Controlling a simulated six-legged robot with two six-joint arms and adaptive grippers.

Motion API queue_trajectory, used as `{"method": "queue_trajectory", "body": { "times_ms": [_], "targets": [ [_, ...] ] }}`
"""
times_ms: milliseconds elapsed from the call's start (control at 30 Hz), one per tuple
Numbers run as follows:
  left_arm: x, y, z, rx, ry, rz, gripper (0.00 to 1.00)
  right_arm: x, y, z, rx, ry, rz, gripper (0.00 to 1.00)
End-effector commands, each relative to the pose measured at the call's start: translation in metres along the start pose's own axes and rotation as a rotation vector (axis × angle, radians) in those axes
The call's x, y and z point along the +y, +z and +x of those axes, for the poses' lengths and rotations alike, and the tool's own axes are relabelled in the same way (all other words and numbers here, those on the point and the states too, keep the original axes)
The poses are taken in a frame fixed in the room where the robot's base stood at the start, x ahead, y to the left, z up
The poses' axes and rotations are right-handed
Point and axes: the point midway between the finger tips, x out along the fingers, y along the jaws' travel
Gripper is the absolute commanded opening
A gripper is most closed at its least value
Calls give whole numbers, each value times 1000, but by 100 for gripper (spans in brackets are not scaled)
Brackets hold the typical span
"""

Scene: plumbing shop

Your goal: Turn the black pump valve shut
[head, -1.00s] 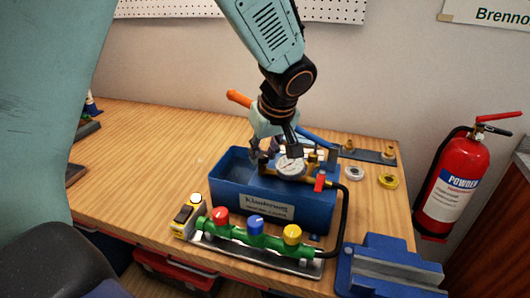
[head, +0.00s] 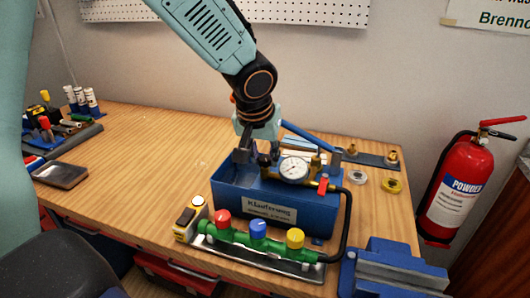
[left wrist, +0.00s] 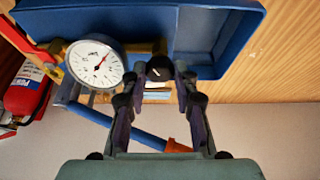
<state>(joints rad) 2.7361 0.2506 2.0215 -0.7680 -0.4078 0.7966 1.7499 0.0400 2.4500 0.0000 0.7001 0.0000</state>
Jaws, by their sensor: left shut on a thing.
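The blue test pump (head: 300,212) stands on the wooden bench, with a white round pressure gauge (head: 294,170) on top. My left gripper (head: 262,156) reaches down over the pump, just left of the gauge. In the left wrist view its two fingers (left wrist: 160,75) are shut on the black pump valve (left wrist: 160,67), one finger on each side of the round knob. The gauge (left wrist: 95,64) shows beside it on the left. In the head view the valve is small and mostly hidden by the fingers. My right gripper is not in view.
A green manifold with red, blue and yellow knobs (head: 258,229) lies in front of the pump, joined by a black hose (head: 347,222). A tape measure (head: 190,219) is at its left. A blue vise (head: 395,268) stands at front right.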

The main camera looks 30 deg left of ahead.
Motion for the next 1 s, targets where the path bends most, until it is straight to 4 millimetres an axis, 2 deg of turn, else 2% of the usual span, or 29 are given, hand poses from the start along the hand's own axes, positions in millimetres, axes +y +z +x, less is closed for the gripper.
{"method": "queue_trajectory", "body": {
  "times_ms": [33,500,1000],
  "targets": [
    [0,-5,-4,11,18,28,0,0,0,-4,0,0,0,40],
    [-2,-6,-4,12,120,282,0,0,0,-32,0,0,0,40],
    [-3,-7,-3,15,164,395,0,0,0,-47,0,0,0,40]
  ]
}}
